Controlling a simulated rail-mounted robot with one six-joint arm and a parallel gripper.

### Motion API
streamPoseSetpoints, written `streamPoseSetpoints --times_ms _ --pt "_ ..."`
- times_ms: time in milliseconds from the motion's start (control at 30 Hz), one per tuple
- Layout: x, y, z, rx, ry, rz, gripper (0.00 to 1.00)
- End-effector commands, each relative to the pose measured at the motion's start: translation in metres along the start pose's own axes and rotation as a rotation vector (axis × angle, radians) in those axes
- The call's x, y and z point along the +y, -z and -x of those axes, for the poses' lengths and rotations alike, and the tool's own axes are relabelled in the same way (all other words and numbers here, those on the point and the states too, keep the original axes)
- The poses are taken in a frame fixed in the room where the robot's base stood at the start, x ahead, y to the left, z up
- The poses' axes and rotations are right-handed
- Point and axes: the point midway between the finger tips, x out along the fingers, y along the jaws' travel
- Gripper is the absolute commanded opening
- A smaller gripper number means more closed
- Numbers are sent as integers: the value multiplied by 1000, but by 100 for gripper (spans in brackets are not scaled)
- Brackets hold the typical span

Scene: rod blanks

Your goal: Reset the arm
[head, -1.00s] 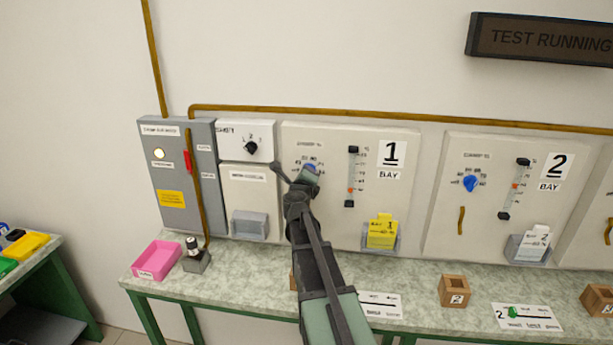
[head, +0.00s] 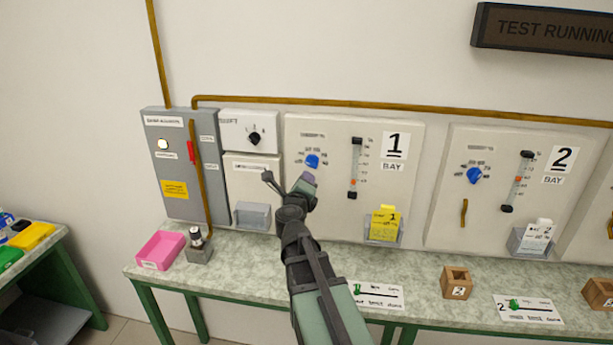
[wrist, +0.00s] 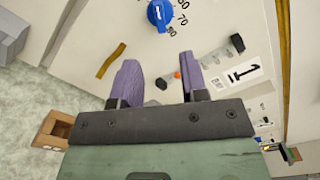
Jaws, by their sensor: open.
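My gripper (wrist: 160,85) shows in the wrist view with its two purple fingers apart and nothing between them. In the head view my gripper (head: 288,182) is in front of the left part of the bay 1 panel (head: 335,215), below the blue knob (head: 312,160). The blue knob also shows in the wrist view (wrist: 159,14), beyond the fingers and apart from them. My arm hides part of the bench and the lower left of the bay 1 panel.
A pink tray (head: 160,251) and a small grey block with a cylinder (head: 198,246) stand on the bench at left. A yellow card (head: 384,223) sits in the bay 1 holder. Bay 2 (head: 490,200) is at right.

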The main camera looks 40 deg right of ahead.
Motion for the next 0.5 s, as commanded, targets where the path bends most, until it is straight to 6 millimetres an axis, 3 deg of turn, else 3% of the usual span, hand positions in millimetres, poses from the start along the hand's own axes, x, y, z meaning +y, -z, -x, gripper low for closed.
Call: streamPoseSetpoints --times_ms 400,500 --pt "0 -1 1 -2 -1 9 40" --pt "8 -17 2 -101 -43 80 40"
